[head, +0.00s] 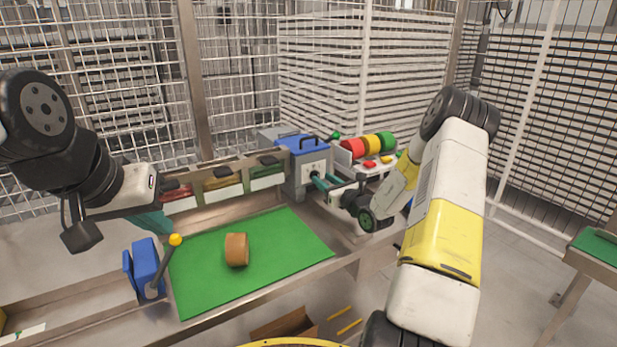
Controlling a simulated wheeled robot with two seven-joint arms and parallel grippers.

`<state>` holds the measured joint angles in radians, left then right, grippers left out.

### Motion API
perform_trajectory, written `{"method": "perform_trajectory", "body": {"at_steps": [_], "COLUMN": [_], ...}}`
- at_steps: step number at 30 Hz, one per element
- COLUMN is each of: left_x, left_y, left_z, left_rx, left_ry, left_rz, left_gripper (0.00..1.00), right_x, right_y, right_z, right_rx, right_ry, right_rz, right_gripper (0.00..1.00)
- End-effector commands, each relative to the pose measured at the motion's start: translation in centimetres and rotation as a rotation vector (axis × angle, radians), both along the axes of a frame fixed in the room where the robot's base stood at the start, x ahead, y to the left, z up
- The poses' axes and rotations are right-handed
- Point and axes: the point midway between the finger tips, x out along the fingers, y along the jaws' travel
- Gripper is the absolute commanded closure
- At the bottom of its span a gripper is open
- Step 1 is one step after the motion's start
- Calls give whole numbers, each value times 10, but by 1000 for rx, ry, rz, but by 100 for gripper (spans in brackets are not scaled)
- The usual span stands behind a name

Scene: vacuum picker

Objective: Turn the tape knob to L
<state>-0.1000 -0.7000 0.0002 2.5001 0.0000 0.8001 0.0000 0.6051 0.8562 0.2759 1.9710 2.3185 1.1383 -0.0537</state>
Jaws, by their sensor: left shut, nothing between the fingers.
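I cannot make out a marked tape knob or a letter L at this size. A blue and grey machine (305,165) with a black handle stands behind the green work surface. My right gripper (318,181), with teal fingers, points left at the front of this machine; whether it touches or grips anything there is too small to tell. My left gripper (152,222), also teal, is shut and empty above the left end of the green surface, partly hidden by its own white hand. A brown tape roll (237,249) stands on the green surface (290,245).
A blue block (145,266) with a yellow-tipped lever (175,240) stands at the surface's left edge. Red, yellow and green bins (222,184) line the back. A red, yellow and green cylinder row (368,145) lies right of the machine. Wire fencing encloses the back.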

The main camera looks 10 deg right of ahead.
Motion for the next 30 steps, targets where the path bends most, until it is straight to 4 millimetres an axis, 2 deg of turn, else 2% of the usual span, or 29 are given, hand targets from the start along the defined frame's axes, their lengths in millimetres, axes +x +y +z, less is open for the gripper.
{"method": "perform_trajectory", "body": {"at_steps": [6, 14, 15, 20, 21, 30], "left_x": [0, 0, 0, 0, 0, 0], "left_y": [0, 0, 0, 0, 0, 0], "left_z": [0, 0, 0, 0, 0, 0], "left_rx": [0, 0, 0, 0, 0, 0], "left_ry": [0, 0, 0, 0, 0, 0], "left_rz": [0, 0, 0, 0, 0, 0], "left_gripper": [100, 100, 100, 100, 100, 100], "right_x": [20, 21, 21, 21, 21, 21], "right_y": [7, 8, 8, 8, 8, 7], "right_z": [0, 0, 0, 0, 0, 0], "right_rx": [-1, -1, -1, -1, -1, 10], "right_ry": [0, 1, 1, 1, 1, 5], "right_rz": [1, 0, 0, 1, 1, 0], "right_gripper": [64, 64, 66, 97, 100, 100]}}
